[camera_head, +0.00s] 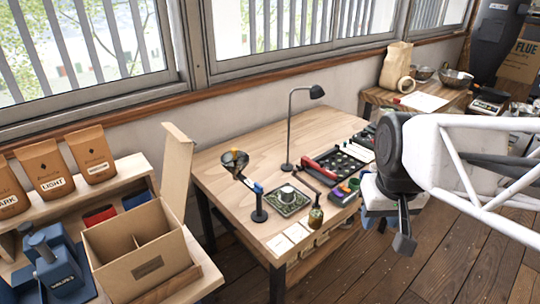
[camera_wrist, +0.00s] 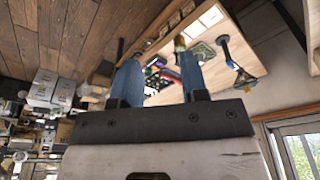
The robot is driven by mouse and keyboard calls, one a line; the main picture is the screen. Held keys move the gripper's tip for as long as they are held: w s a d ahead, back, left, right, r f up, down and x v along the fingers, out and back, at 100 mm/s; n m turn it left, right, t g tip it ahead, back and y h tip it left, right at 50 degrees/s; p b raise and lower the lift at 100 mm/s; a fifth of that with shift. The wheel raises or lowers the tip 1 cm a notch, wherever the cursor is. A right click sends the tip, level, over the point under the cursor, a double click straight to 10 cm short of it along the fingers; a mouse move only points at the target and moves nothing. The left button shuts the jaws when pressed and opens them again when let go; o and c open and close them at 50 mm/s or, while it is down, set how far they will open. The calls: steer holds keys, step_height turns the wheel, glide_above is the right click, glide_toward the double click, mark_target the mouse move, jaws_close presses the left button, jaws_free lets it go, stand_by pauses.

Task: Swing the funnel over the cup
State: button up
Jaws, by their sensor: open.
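The dark funnel (camera_head: 235,160) sits on a swing arm with a blue handle (camera_head: 254,187), held by a black stand (camera_head: 259,209) on the table. It points to the back left, away from the cup. The small metal cup (camera_head: 287,192) stands on a patterned green mat (camera_head: 283,208) right of the stand. In the wrist view the funnel (camera_wrist: 243,80) and stand (camera_wrist: 223,42) show beyond the right finger. My gripper (camera_wrist: 157,70) is open and empty, its two blue fingers apart. It is off the table's right side, away from the funnel; my arm partly hides it in the head view.
A desk lamp (camera_head: 289,130) stands behind the mat. A small bottle (camera_head: 316,216) stands in front of the mat, beside pale cards (camera_head: 288,238). The left front is mostly clear.

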steer(key=w+a+n, duration=0.2)
steer(key=w+a, duration=0.3)
steer(key=w, duration=0.6)
steer(key=n+g, duration=0.2)
steer(key=n, duration=0.4)
glide_toward(258, 184)
steer(key=shift+s+d+f, duration=0.35)
steer(key=shift+d+f, duration=0.05)
steer(key=shift+d, duration=0.15)
steer(key=shift+w+a+f, duration=0.3)
steer(key=shift+a+f, duration=0.1)
steer(key=shift+a, duration=0.1)
steer(key=shift+f, duration=3.9)
jaws_close()
